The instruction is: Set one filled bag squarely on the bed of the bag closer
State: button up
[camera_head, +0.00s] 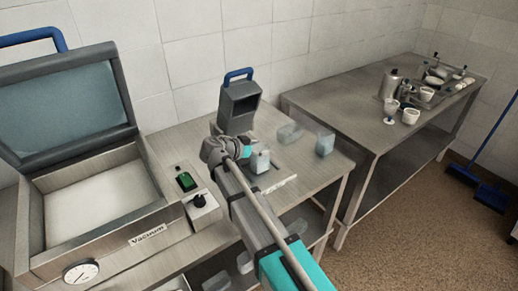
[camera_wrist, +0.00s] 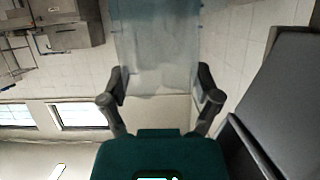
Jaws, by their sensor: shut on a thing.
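A translucent pale bag (camera_wrist: 155,45) sits between the fingers of my gripper (camera_wrist: 160,92) in the wrist view, and the gripper is shut on it. In the head view my gripper (camera_head: 248,155) is over the middle table, with a pale bag (camera_head: 260,163) at its tip. A grey upright device with a blue handle (camera_head: 238,104), which looks like the bag closer, stands just behind the gripper. My arm hides its lower part and most of its bed. I cannot tell whether the held bag touches the bed. Two more pale bags (camera_head: 290,133) (camera_head: 325,144) are to the right.
A vacuum machine (camera_head: 95,222) with its lid raised stands at the left. A second table (camera_head: 345,95) at the right holds cups and a metal jug (camera_head: 391,84). Pale items lie on the lower shelf.

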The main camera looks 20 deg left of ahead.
jog(key=shift+f, duration=0.1)
jog(key=o, duration=1.1)
jog(key=shift+s+a+r, duration=0.1)
jog(key=shift+s+r, duration=0.1)
jog(key=shift+r, duration=0.05)
jog(key=shift+p+v, duration=2.3)
jog(key=shift+v, duration=3.5)
